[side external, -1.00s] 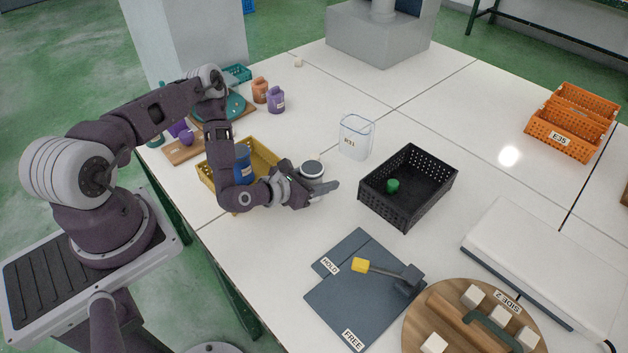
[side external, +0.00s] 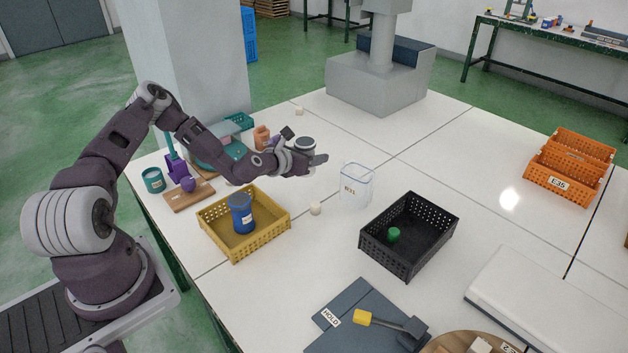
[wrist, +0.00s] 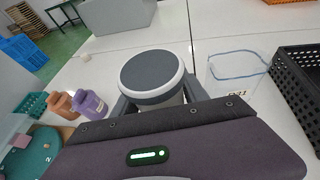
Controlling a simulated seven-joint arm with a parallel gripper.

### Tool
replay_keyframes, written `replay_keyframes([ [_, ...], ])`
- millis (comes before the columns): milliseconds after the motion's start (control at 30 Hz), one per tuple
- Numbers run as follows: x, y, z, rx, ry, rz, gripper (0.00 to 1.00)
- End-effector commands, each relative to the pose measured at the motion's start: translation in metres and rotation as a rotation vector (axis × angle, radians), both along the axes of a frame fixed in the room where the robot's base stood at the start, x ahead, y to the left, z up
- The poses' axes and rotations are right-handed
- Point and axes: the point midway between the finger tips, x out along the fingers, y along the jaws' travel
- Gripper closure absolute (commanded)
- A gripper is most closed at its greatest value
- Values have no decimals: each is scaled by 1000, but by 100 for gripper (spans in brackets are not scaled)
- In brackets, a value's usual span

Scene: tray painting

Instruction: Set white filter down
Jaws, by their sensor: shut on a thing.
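The white filter is a short white cylinder with a dark grey round top. In the side view the filter (side external: 305,143) is held upright in the air, behind and left of the clear container. In the wrist view the filter (wrist: 152,78) sits between the fingers, its top facing the camera. My gripper (side external: 302,158) is shut on it; in the wrist view my gripper (wrist: 160,105) has a finger on each side of it. Its underside is mostly hidden.
A clear container (side external: 357,187) stands between the yellow bin (side external: 262,238), with a blue jar (side external: 241,212) in it, and a black basket (side external: 430,245) holding a green item. A small white block (side external: 315,208) lies nearby. The table behind the container is largely clear.

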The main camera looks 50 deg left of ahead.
Motion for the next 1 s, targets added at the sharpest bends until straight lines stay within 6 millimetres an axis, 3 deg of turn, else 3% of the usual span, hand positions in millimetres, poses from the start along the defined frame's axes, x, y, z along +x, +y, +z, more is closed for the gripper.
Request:
replay_keyframes([
  [33, 13, 18, 4, 5, -6, 20, 94],
  [100, 32, 33, 7, 4, -5, 24, 94],
  [333, 70, 48, 13, 1, -2, -3, 94],
  [800, 74, 49, -78, 1, 0, -8, 94],
  [1000, 73, 49, -86, 1, -1, -9, 94],
])
